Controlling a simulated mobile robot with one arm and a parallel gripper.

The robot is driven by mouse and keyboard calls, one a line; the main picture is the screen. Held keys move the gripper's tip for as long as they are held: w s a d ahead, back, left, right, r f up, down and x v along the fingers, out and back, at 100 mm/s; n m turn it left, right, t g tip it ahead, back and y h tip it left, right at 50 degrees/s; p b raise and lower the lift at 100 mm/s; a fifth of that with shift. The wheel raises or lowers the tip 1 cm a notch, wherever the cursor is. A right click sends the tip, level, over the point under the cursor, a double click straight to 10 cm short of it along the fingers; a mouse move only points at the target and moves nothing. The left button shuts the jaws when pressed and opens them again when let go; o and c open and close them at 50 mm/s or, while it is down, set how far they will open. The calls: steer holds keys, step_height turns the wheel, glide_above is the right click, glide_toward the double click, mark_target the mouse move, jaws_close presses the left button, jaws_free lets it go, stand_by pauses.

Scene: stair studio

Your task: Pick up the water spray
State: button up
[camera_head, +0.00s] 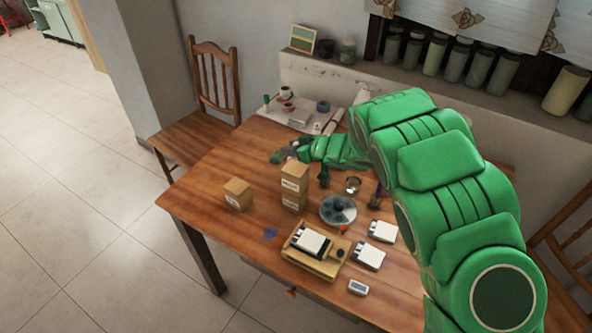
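My green arm reaches over the wooden table (205,180) from the right. My gripper (279,156) is at its end, above the table, behind and left of the stacked boxes. Its fingers are small and I cannot tell whether they are open or shut. I cannot identify the water spray with certainty. A small dark green upright object (323,176) stands right of the stacked boxes, and a small green-topped object (266,101) stands at the back left of the table. Part of the tabletop is hidden behind my arm.
Two stacked cardboard boxes (294,186) and a single box (237,194) stand near my gripper. A round grey palette (338,210), a wooden tray (313,251) and white pads (369,255) lie in front. Cups and a white board (300,117) are at the back. A chair (213,85) stands left.

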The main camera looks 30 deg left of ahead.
jaws_close()
